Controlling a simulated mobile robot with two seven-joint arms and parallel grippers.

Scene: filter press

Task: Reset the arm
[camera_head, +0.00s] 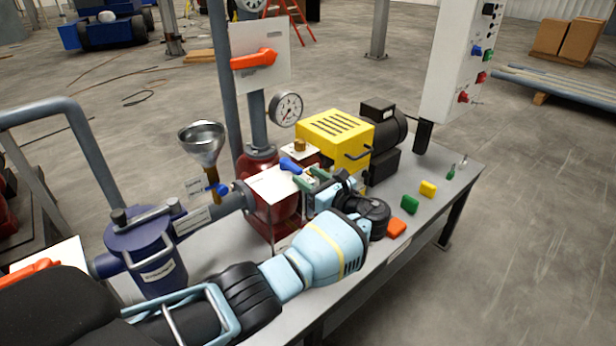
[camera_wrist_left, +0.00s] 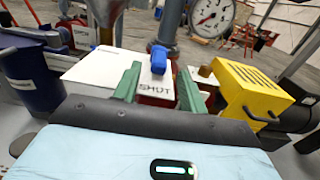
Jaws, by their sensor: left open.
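My left arm comes in from the left across the bench. My left gripper (camera_head: 309,181) has green fingers and is open, close to a blue valve handle (camera_head: 291,164) above the red pump body (camera_head: 272,218). In the left wrist view the green fingers (camera_wrist_left: 157,85) stand apart, with the blue handle (camera_wrist_left: 158,58) between them in the picture, over a white plate marked "SHUT" (camera_wrist_left: 154,90). I cannot tell whether the fingers touch the handle. My right gripper is not in view.
A yellow motor guard (camera_head: 335,138) stands just behind the gripper. A funnel (camera_head: 202,145), blue strainer (camera_head: 147,250) and pressure gauge (camera_head: 286,109) surround the pipework. Open floor lies to the right.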

